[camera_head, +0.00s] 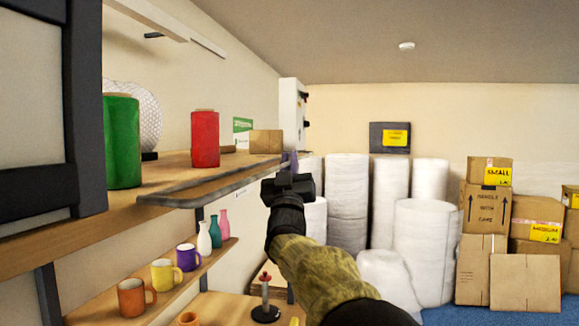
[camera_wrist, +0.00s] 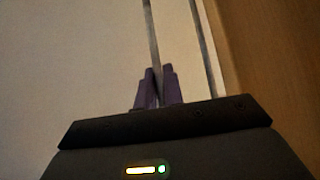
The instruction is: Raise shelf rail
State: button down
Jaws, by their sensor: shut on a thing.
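The shelf rail (camera_head: 225,180) is a long dark grey strip along the front edge of the upper wooden shelf (camera_head: 165,172). My gripper (camera_head: 290,160) is at the rail's far right end, its dark body just below the shelf edge. In the wrist view its two purple fingers (camera_wrist: 158,88) are shut on a thin grey strip, the rail (camera_wrist: 151,35), which runs up out of the picture between them. The exact contact is partly hidden by the fingers.
Mugs and small bottles (camera_head: 204,238) are on the shelf below. White rolls (camera_head: 347,200) and stacked cartons (camera_head: 488,215) stand to the right.

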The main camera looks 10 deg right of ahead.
jog(key=n+y, duration=0.2)
jog(key=r+n+y+b, duration=0.1)
jog(key=shift+n+y, duration=0.4)
jog(key=n+y, duration=0.1)
jog(key=r+n+y, duration=0.1)
jog(key=n+y, duration=0.1)
jog(key=n+g+y, duration=0.1)
jog(key=n, duration=0.1)
jog(key=shift+a+r+y, duration=0.1)
jog(key=shift+r+y, duration=0.15)
jog(key=shift+y, duration=0.05)
jog(key=n+g+y+p, duration=0.1)
jog(key=n+p, duration=0.1)
jog(key=a+r+n+g+y+p, duration=0.1)
jog(key=n+g+y+p, duration=0.1)
jog(key=n, duration=0.1)
jog(key=r+n+g+y+p, duration=0.1)
jog(key=n+p, duration=0.2)
jog(key=shift+w+a+r+g+y, duration=0.2)
jog(key=shift+w+a+g+y, duration=0.1)
jog(key=shift+w+a+g, duration=0.1)
jog(key=shift+n, duration=0.3)
jog(key=shift+f, duration=0.1)
